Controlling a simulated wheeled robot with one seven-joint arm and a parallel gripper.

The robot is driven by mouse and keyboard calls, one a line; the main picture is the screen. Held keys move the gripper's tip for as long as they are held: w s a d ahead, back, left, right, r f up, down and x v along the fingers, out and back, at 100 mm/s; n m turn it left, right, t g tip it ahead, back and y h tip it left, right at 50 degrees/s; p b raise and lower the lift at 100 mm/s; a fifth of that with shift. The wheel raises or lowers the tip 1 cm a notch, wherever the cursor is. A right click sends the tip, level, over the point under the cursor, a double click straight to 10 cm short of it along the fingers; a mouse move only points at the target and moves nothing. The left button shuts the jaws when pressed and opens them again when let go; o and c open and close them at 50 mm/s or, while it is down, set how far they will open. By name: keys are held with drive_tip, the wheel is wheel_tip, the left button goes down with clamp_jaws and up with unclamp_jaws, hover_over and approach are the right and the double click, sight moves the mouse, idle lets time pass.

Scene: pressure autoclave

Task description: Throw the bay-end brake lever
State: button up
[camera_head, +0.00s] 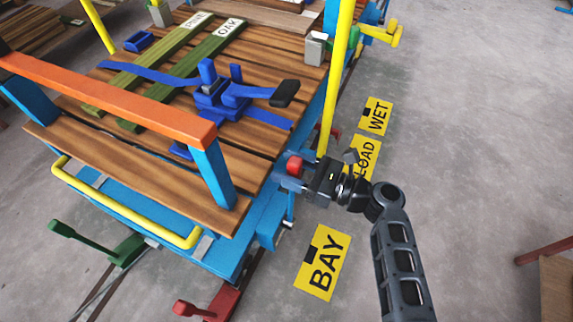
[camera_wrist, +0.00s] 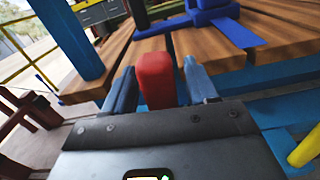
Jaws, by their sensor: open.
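My gripper (camera_head: 290,174) is open beside the right edge of the blue cart, near its bay-end corner. A red block-shaped grip (camera_head: 295,165) sits at its fingers. In the wrist view this red grip (camera_wrist: 156,80) stands between my two separated fingers; I cannot tell whether they touch it. What it is fixed to is hidden, so I cannot confirm it is the brake lever. A red lever (camera_head: 190,308) shows low at the cart's near end, and a green lever (camera_head: 85,242) lies low at its left.
The yellow BAY plate (camera_head: 323,263) lies on the floor near the corner; LOAD and WET plates (camera_head: 376,116) lie farther back. An orange rail (camera_head: 110,98), yellow post (camera_head: 336,80) and blue clamp (camera_head: 220,97) rise from the wooden deck. Floor to the right is mostly clear.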

drive_tip(key=shift+w+a, duration=0.15)
drive_tip(key=shift+a, duration=0.25)
clamp_jaws()
idle(0.4)
